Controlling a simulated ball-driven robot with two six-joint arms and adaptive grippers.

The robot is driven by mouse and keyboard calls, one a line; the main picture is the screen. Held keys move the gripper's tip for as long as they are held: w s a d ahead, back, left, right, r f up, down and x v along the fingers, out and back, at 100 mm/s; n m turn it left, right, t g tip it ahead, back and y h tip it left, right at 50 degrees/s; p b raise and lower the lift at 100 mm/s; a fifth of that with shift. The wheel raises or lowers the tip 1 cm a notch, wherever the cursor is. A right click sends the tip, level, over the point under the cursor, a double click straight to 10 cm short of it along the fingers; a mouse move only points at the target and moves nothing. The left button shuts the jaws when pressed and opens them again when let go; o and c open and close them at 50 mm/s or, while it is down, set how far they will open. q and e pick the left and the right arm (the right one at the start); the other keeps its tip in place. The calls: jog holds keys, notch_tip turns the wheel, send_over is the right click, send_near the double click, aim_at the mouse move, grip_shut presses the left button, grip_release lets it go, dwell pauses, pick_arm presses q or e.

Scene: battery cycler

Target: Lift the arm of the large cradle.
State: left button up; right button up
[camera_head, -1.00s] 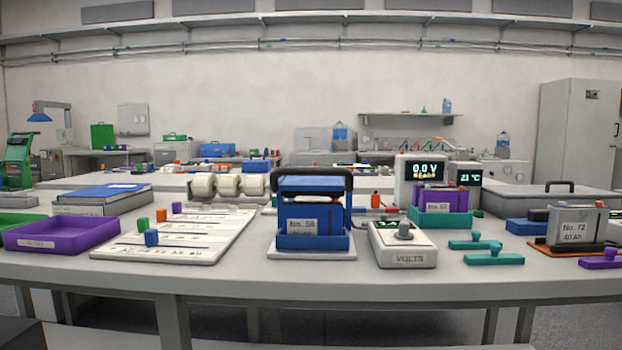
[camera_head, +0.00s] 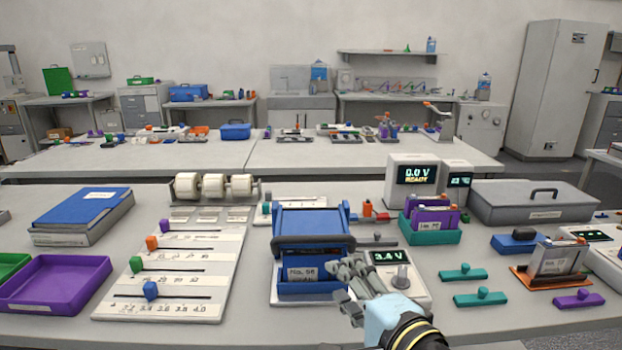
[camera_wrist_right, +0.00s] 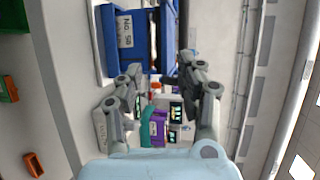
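The large cradle is a blue frame (camera_head: 312,220) on a pale base plate, with a blue battery labelled No. 58 (camera_head: 302,274) in it. Its dark arm (camera_head: 300,245) runs as a bar across the front, above the label. The cradle and its label also show at the top of the right wrist view (camera_wrist_right: 107,40). My right gripper (camera_head: 350,277) is just right of the battery's lower front, overlapping the cradle's right edge in the head view. In the right wrist view its fingers (camera_wrist_right: 163,85) are spread, with nothing seen held between them. Contact with the arm cannot be told. My left gripper is not in view.
A meter reading 3.4 V (camera_head: 418,290) stands close right of the cradle, partly behind my right gripper. A slider board (camera_head: 205,285) lies to the left. A teal holder (camera_head: 432,235) with purple cells and two teal handles (camera_head: 462,273) are to the right.

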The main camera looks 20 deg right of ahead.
aim_at(317, 242)
jog(key=w, duration=0.3)
jog(key=w+a+r, duration=0.1)
jog(key=w, duration=0.6)
jog(key=shift+w+a+r+p, duration=0.15)
jog(key=shift+a+r+p, duration=0.05)
jog(key=shift+r+p, duration=0.15)
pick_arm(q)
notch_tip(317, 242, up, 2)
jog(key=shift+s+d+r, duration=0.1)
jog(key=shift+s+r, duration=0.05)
pick_arm(e)
jog(key=shift+c, duration=0.2)
grip_shut()
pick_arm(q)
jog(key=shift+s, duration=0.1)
pick_arm(e)
jog(key=shift+f, duration=0.1)
